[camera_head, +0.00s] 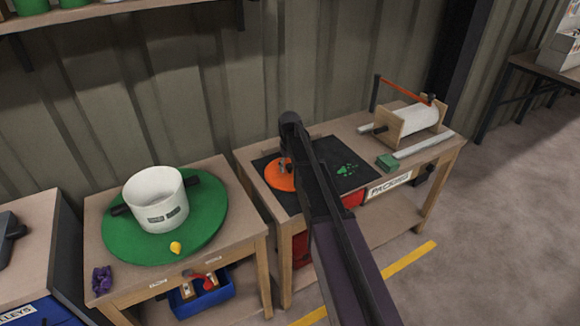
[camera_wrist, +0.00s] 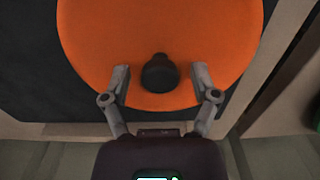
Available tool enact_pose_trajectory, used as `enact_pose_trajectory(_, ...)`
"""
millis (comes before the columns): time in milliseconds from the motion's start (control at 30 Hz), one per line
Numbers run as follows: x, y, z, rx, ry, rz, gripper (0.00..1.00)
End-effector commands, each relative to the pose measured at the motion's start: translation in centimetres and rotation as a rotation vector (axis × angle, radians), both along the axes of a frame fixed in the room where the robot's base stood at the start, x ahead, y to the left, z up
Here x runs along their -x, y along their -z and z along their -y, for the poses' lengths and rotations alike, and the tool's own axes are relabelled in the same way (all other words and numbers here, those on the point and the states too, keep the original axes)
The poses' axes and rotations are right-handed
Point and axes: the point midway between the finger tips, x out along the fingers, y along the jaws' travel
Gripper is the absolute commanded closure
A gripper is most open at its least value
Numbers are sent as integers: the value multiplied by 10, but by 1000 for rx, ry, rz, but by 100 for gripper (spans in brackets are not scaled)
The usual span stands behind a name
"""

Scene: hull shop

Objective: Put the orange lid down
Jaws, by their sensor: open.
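The orange lid (camera_head: 279,176) is a flat disc lying on a black mat (camera_head: 262,163) on the right-hand wooden bench. In the wrist view the orange lid (camera_wrist: 100,45) fills the upper middle, with a round black knob (camera_wrist: 160,73) near its lower part. My gripper (camera_wrist: 160,82) is open, with one finger on each side of the knob and a gap visible on both sides. In the head view my gripper (camera_head: 285,166) is over the lid, and my arm hides part of the lid and mat.
Green bits (camera_head: 347,169) lie on the mat. A roll on a wooden stand (camera_head: 412,118) and a green block (camera_head: 387,162) are to the right. On the left bench, a white pot (camera_head: 157,198) stands on a green disc (camera_head: 208,222), with a yellow item (camera_head: 175,248) beside it.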

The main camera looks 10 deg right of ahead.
Motion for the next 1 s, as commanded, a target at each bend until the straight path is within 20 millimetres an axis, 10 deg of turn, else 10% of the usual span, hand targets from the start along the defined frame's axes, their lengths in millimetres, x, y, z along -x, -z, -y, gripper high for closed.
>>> enact_pose_trajectory(1000, 0, -68, -1, 0, -1, 0, 23)
